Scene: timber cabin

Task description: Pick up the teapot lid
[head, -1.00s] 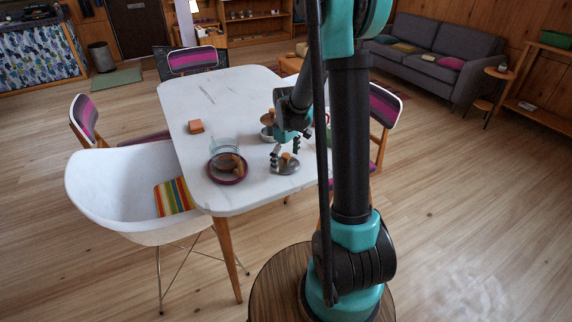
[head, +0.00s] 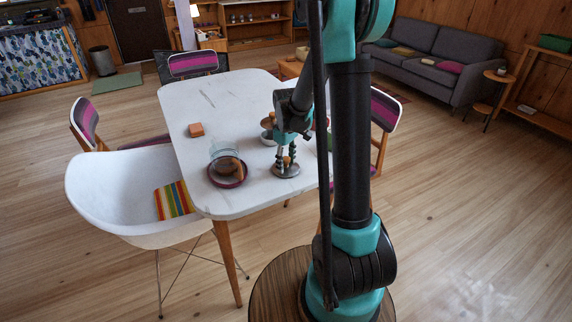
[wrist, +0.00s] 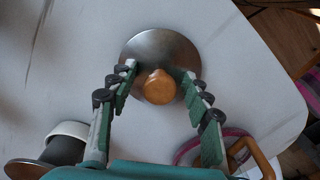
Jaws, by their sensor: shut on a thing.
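The teapot lid is a round grey metal disc (head: 285,172) with a wooden knob, at the table's near right part. In the wrist view the lid (wrist: 150,44) fills the upper middle, its orange-brown knob (wrist: 159,88) between the fingers. My gripper (head: 286,160) points down over the lid and is shut on its knob; it also shows in the wrist view (wrist: 157,72). The lid appears to be at the tabletop; I cannot tell any gap beneath it. A clear glass vessel (head: 224,151) with a wooden handle stands left of the lid.
The glass vessel stands on a dark purple-rimmed plate (head: 228,183). A bowl (head: 267,138) is close behind my gripper, partly hidden. An orange block (head: 196,130) lies further left on the white table (head: 230,95). The table's far middle is clear. Chairs surround the table.

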